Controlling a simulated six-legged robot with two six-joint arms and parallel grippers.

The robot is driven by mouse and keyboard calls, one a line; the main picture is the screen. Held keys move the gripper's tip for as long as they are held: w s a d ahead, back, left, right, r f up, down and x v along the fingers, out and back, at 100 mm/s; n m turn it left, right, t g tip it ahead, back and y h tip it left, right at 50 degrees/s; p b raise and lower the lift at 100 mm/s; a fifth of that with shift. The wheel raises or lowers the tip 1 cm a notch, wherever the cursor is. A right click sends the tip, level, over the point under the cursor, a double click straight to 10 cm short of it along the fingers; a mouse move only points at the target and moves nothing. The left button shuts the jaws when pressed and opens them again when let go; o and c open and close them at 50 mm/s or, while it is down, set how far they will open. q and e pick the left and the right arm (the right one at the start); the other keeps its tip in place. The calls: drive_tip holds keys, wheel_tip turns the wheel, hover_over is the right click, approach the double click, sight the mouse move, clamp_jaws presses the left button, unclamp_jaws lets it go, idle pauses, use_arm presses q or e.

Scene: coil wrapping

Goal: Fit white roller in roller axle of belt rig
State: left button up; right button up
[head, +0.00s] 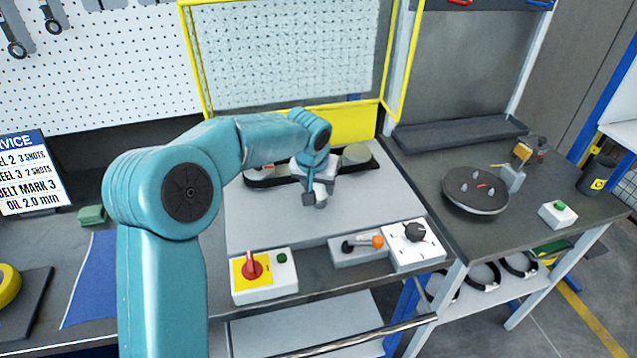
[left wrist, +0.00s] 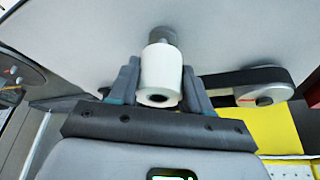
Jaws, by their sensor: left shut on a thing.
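My left gripper (head: 315,195) is over the light plate of the belt rig (head: 270,220), in front of the belt. In the left wrist view, the fingers of my left gripper (left wrist: 159,82) are shut on the white roller (left wrist: 165,66), one on each side. The roller's dark end hole faces the camera. A grey metal post, apparently the roller axle (left wrist: 163,36), shows directly beyond the roller, roughly in line with it. I cannot tell whether the roller is around it or short of it. The black belt (left wrist: 232,78) is to the right. My right gripper is not in view.
The belt runs around a right pulley (head: 357,154) and a left one, partly behind my arm. A red-knob switch box (head: 264,276) and a lever panel (head: 362,246) stand along the front edge. A yellow guard frame (head: 350,125) stands behind. A dark turntable (head: 475,192) is on the right bench.

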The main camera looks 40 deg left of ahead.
use_arm(q)
drive_tip(key=shift+f+b, duration=1.1)
drive_tip(key=shift+f, duration=0.25)
drive_tip(key=o, duration=1.2)
drive_tip(key=shift+r, duration=0.1)
drive_tip(key=v, duration=1.6)
drive_tip(key=shift+d+r, duration=0.1)
drive_tip(key=shift+r, duration=0.05)
